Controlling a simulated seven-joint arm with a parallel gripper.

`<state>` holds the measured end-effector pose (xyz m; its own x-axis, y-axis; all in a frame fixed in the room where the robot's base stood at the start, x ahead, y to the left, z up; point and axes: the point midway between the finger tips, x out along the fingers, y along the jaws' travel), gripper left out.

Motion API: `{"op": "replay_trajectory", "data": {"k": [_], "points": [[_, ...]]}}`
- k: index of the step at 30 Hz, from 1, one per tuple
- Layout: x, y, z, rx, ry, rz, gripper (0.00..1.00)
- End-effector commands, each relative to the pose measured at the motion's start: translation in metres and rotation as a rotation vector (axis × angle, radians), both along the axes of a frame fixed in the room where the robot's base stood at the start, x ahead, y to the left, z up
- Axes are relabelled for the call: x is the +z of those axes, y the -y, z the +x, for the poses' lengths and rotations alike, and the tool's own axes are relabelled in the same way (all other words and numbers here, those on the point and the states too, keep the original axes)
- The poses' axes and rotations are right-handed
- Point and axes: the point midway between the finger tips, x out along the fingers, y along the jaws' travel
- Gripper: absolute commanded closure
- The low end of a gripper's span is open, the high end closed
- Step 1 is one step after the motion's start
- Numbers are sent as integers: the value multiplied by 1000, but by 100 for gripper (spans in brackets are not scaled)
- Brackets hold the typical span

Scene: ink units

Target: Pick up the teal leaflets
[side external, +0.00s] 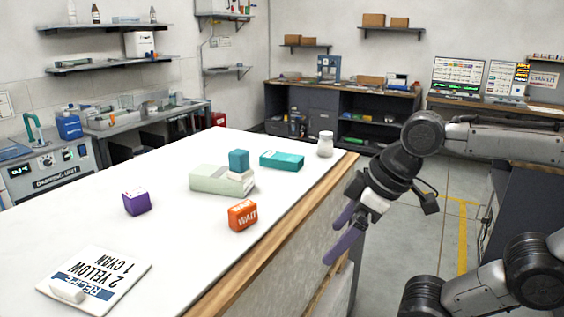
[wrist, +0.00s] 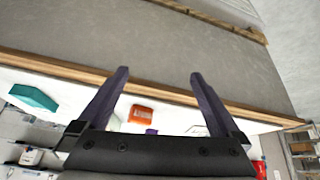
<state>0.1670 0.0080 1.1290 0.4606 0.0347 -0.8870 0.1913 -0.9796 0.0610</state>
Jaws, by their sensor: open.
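A flat teal pack (side external: 282,161), which looks like the leaflets, lies on the white table toward its far right edge. A smaller teal block (side external: 238,160) stands at the pale green tray (side external: 208,181), left of the pack. One teal piece (wrist: 33,97) shows at the left in the wrist view; it looks like the flat pack. My gripper (side external: 333,243) is off the table's right edge, apart from every object. Its two purple fingers are spread with nothing between them, and they also show in the wrist view (wrist: 158,74).
An orange "WAIT" box (side external: 242,215) and a purple box (side external: 137,202) stand on the table. A white bottle (side external: 325,144) is near the far right corner. A recipe card (side external: 112,263) lies at the near left. The wooden table edge (side external: 268,254) lies between my gripper and the objects.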

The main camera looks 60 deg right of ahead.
Motion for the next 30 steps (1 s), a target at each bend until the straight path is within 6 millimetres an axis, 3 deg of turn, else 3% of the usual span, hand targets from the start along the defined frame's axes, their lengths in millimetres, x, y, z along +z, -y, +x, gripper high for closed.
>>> {"op": "replay_trajectory", "data": {"k": [3, 8, 12, 16, 23, 27, 30], "points": [[42, -1, 23, 69, 6, -18, 0], [96, 10, 63, 133, 1, -35, 0], [136, 31, 104, 166, -6, -45, 0], [163, 63, 144, 180, -12, -49, 0], [180, 156, 208, 144, -26, -38, 0], [168, 224, 229, 67, -39, -12, 0], [151, 267, 234, 0, -50, 7, 0]]}}
